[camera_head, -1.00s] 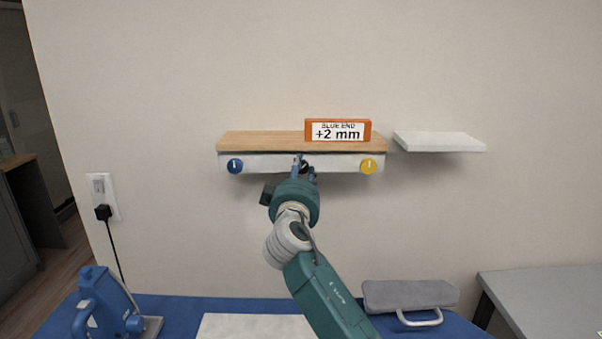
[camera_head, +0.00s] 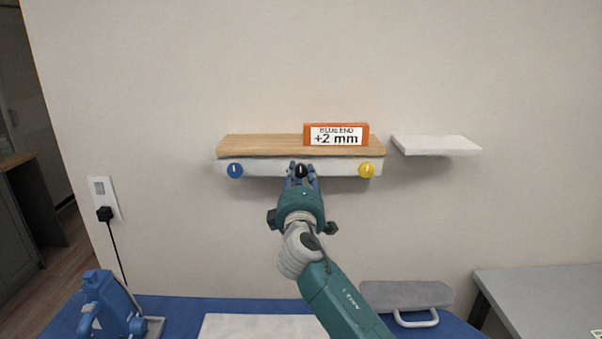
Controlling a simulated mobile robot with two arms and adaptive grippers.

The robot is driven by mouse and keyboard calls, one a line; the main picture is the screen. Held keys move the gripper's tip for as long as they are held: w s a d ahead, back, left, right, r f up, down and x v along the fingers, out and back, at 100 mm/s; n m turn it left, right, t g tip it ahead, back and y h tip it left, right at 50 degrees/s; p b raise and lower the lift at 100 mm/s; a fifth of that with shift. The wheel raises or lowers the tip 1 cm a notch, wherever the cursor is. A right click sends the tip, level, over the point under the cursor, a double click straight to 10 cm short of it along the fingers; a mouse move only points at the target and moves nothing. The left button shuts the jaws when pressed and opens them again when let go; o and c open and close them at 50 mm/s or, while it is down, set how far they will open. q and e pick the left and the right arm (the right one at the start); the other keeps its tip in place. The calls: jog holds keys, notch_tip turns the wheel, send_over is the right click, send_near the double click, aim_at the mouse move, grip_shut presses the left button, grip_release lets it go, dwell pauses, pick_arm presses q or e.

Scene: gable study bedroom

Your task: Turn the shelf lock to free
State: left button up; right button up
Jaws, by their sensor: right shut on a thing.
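The wooden shelf (camera_head: 260,146) is fixed to the wall with a white rail (camera_head: 265,167) along its front. A blue knob (camera_head: 235,170) sits at the rail's left end and a yellow knob (camera_head: 367,170) at its right end. A black knob (camera_head: 301,170) is at the middle of the rail, with a light mark on it. My right gripper (camera_head: 302,173) reaches up from below and is shut on the black knob, a finger on each side. My left gripper is not in view.
An orange block (camera_head: 336,128) labelled "BLUE END +2 mm" stands on the shelf. A white shelf (camera_head: 436,145) is to the right. Below are a blue surface (camera_head: 190,303), a blue device (camera_head: 107,308) and a grey pad (camera_head: 405,295).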

jog(key=shift+a+r, duration=0.1)
jog(key=shift+r, duration=0.4)
jog(key=o, duration=1)
jog(key=shift+c, duration=0.2)
jog(key=shift+o, duration=0.8)
jog(key=shift+w+a+f, duration=0.1)
jog(key=shift+f, duration=0.25)
jog(key=s+f, duration=0.1)
jog(key=s, duration=1.1)
jog(key=shift+f, duration=0.25)
